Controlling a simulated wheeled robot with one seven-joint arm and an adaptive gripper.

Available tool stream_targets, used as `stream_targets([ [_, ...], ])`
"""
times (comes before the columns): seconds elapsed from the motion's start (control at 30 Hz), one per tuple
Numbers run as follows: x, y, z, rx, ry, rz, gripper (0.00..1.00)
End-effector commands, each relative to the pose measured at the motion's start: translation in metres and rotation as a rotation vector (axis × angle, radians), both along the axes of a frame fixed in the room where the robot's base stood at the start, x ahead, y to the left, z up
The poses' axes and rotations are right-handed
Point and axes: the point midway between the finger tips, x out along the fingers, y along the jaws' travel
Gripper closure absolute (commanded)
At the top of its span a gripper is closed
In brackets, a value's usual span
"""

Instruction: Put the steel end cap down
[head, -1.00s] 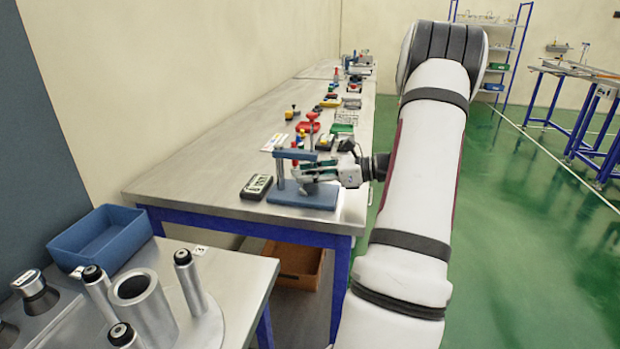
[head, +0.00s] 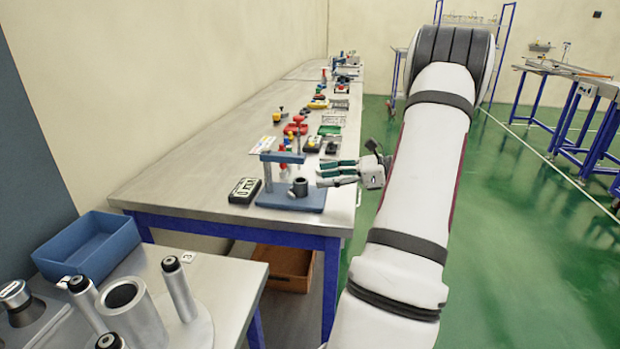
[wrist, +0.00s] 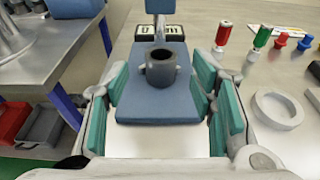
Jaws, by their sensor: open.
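A dark grey, hollow cylindrical piece (head: 299,187), which I take to be the steel end cap, stands upright on the blue base plate (head: 275,200) of a small press-like stand. In the wrist view the piece (wrist: 160,70) shows its open top, with the stand's column behind it. My gripper (head: 322,174) is open and empty, with its green-padded fingers wide apart. It is to the right of the piece and clear of it. In the wrist view the piece lies ahead, between the fingers' lines.
A display box (head: 245,190) sits left of the stand. A pale ring (wrist: 278,107) and coloured parts lie on the bench nearby. A blue bin (head: 88,247) and a metal fixture (head: 130,312) are on the near table. Open green floor is to the right.

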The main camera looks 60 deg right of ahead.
Motion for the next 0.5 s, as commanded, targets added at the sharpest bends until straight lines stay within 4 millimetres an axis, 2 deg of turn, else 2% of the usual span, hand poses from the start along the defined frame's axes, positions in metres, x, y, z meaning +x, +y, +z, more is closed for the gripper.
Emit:
stream_targets([
  [0.1, -0.018, -0.008, 0.005, -0.001, 0.001, -0.001, 0.49],
  [0.2, -0.027, -0.011, 0.007, 0.001, -0.001, 0.000, 0.49],
  [0.5, -0.034, -0.014, 0.009, 0.001, 0.000, 0.001, 0.49],
])
